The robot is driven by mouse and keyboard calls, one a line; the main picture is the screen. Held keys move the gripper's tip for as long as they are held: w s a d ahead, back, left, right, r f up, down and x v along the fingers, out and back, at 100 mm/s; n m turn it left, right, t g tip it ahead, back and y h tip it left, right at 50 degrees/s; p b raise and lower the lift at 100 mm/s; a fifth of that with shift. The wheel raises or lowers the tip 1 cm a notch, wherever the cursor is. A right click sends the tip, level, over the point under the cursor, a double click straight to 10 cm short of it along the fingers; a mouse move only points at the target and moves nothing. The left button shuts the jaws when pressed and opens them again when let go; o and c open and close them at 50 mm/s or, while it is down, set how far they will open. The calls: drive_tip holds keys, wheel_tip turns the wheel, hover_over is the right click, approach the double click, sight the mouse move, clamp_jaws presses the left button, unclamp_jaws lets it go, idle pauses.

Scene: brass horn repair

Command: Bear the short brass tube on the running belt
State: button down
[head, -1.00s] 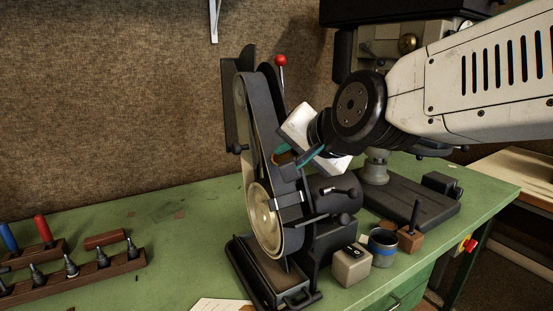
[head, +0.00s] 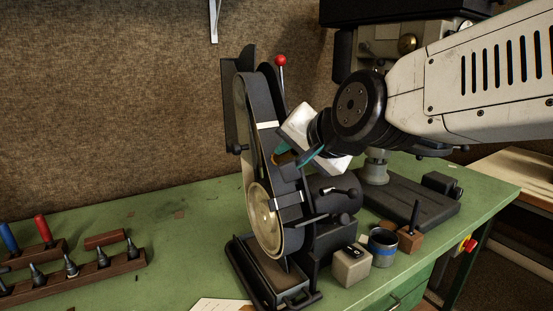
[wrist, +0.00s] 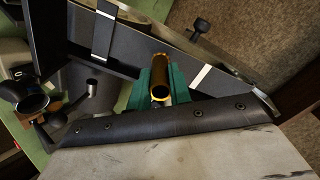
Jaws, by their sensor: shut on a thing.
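My gripper (head: 298,157) is shut on the short brass tube (wrist: 160,76), between green jaw pads. In the wrist view the tube's open near end faces the camera and its far end lies against or just short of the dark belt (wrist: 225,90); I cannot tell if they touch. In the head view only a small brownish bit of the tube (head: 284,159) shows beside the belt grinder (head: 262,100). A pale stripe crosses the belt in both views. The grinder stands upright, with a pale wheel low down.
A red-knobbed lever (head: 281,61) rises behind the grinder. A grey box (head: 351,266), a blue-banded cup (head: 382,247) and a wooden block (head: 411,240) stand to the right. Tool racks (head: 72,275) lie at left. The green bench (head: 170,235) is mostly clear between.

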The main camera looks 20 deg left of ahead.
drive_tip(key=v, duration=0.7)
idle(0.4)
drive_tip(key=shift+r, duration=0.1)
